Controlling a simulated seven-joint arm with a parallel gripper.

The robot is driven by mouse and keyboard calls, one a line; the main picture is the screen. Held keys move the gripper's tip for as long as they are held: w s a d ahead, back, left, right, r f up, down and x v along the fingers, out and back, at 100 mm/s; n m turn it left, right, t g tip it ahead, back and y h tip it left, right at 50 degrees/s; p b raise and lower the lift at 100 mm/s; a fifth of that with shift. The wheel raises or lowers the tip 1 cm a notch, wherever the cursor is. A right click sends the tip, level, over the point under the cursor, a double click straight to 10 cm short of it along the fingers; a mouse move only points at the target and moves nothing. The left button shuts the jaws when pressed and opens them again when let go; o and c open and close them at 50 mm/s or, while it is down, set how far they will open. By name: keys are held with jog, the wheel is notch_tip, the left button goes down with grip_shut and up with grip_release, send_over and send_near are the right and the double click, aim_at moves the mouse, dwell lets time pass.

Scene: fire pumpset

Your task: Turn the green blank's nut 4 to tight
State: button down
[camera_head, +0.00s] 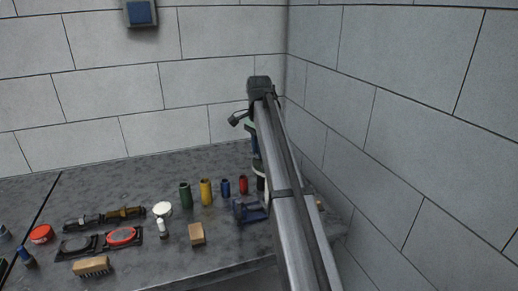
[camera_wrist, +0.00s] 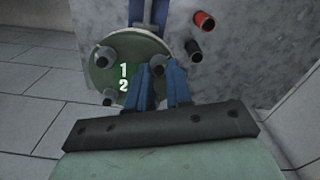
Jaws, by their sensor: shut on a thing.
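The green blank (camera_wrist: 130,78) is a round green disc near the top middle of the wrist view. The white figures 1 and 2 show on its face. Dark round nuts or stud ends show at its top right, left side and lower edge. My gripper (camera_wrist: 163,69) has its two blue fingers at the disc's right side.
A red-ended cylinder (camera_wrist: 203,22) and a dark cylinder (camera_wrist: 193,50) stand close right of the fingers. The head view shows a grey bench with green (camera_head: 185,195), yellow (camera_head: 206,192), blue and red cylinders, and a brown block (camera_head: 196,234). A block wall stands close on the right.

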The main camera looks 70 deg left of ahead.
dwell(0.3)
jog(key=c, duration=1)
grip_release()
jog(key=shift+r, duration=0.1)
notch_tip(320, 180, up, 14)
jog(key=shift+f, duration=0.2)
